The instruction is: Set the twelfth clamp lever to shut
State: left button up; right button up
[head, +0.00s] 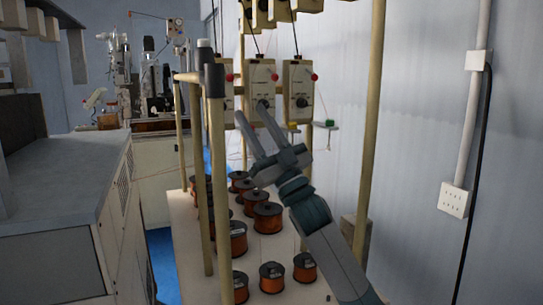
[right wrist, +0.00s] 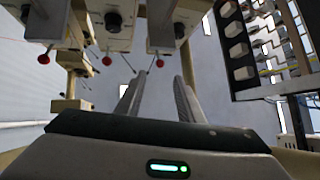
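Beige clamp boxes with dials hang in a row on the winder frame in the head view, among them a middle box (head: 262,88) and a right box (head: 298,90). Small levers with red ball ends show on them: a middle lever (head: 274,77) and a right lever (head: 314,77). I cannot tell which is the twelfth, or its setting. My right gripper (head: 252,110) is open and empty, its fingers pointing up in front of the middle box. In the right wrist view, a red ball (right wrist: 160,63) appears between the open fingertips (right wrist: 158,82); contact cannot be told. My left gripper is out of view.
Copper wire spools (head: 267,217) stand on the pale bench (head: 188,235) below. A beige post (head: 216,190) rises left of my right gripper, another post (head: 369,130) to its right. A grey cabinet (head: 60,185) stands at left.

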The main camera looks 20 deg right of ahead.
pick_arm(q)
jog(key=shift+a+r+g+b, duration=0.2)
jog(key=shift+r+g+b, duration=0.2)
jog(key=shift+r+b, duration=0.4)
pick_arm(e)
jog(key=v, duration=0.8)
